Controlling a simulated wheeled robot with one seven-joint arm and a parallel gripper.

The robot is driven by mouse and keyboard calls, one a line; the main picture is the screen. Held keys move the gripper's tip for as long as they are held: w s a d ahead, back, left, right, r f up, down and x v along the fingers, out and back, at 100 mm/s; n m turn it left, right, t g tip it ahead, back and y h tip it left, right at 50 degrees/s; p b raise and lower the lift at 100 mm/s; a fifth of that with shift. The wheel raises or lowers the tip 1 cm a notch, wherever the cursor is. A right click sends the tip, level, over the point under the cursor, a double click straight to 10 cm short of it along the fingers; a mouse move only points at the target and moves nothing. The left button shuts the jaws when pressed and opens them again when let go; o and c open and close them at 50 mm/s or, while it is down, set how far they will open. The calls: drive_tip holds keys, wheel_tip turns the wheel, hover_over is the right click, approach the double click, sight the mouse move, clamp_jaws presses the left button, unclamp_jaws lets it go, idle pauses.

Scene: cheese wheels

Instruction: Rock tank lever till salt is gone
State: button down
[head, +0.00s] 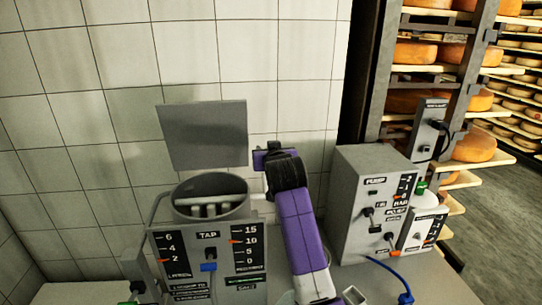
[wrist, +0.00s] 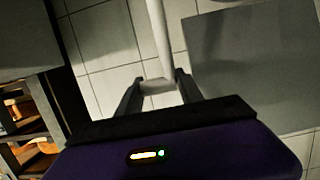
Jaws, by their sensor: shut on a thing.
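The tank (head: 211,183) is a round grey vessel open at the top, with pale bars inside. Its front panel (head: 208,250) has a tap and two scales; the orange pointer on the left scale is near 2, the one on the right near 10. My gripper (wrist: 158,84) is shut on the pale lever (wrist: 157,40), which runs up between the fingers in the wrist view. In the head view my purple arm comes up from below and my gripper is at the tank's right side, its fingertips mostly hidden. I cannot make out any salt in the tank.
A grey plate (head: 203,135) stands up behind the tank against the tiled wall. A grey pump box (head: 372,205) with switches and a blue hose (head: 385,272) is to the right of my arm. Shelves of cheese wheels (head: 415,53) stand at the far right.

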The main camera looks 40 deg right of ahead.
drive_tip(key=shift+w+d+f+b, duration=0.15)
drive_tip(key=shift+w+d+f, duration=0.15)
drive_tip(key=shift+w+d, duration=0.25)
drive_tip(key=shift+w+d+f+b, duration=0.15)
drive_tip(key=shift+w+d+f, duration=0.15)
drive_tip(key=shift+d, duration=0.3)
drive_tip(key=c, duration=0.8)
unclamp_jaws()
drive_tip(key=shift+w, duration=0.1)
drive_tip(key=shift+c, duration=0.2)
drive_tip(key=shift+a, duration=0.1)
drive_tip(key=shift+w, duration=0.1)
drive_tip(key=shift+a, duration=0.15)
drive_tip(key=b+v, duration=0.1)
drive_tip(key=v, duration=0.6)
drive_tip(key=shift+s, duration=0.35)
drive_tip(key=shift+a+r, duration=0.1)
